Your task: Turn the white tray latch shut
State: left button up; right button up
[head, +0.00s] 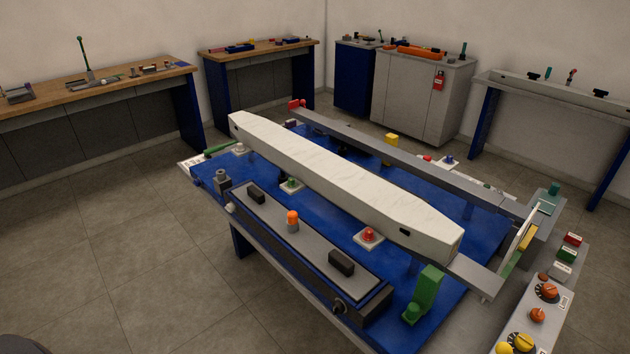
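A long blue and grey tray (318,256) with two black handles and an orange knob (292,219) lies along the near side of the blue-topped cart (445,270). A small white knob (230,208) sits at the tray's left end and may be the white tray latch; it is too small to tell its turn. A dark round knob (338,307) sits on the tray's near side toward the right end. Neither of my grippers shows in the head view.
A long white beam (345,178) lies across the cart behind the tray. A green bracket (427,291) stands at the right, near a panel of knobs and buttons (540,315). Workbenches and cabinets line the walls. The floor at the left is clear.

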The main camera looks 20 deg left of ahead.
aim_at(230, 207)
jog(key=i+j, duration=0.2)
jog(key=j, duration=0.25)
jog(key=i+j+u, duration=0.1)
jog(key=j, duration=0.3)
jog(key=i+j, duration=0.3)
jog(key=j+u, duration=0.05)
jog(key=j, duration=0.1)
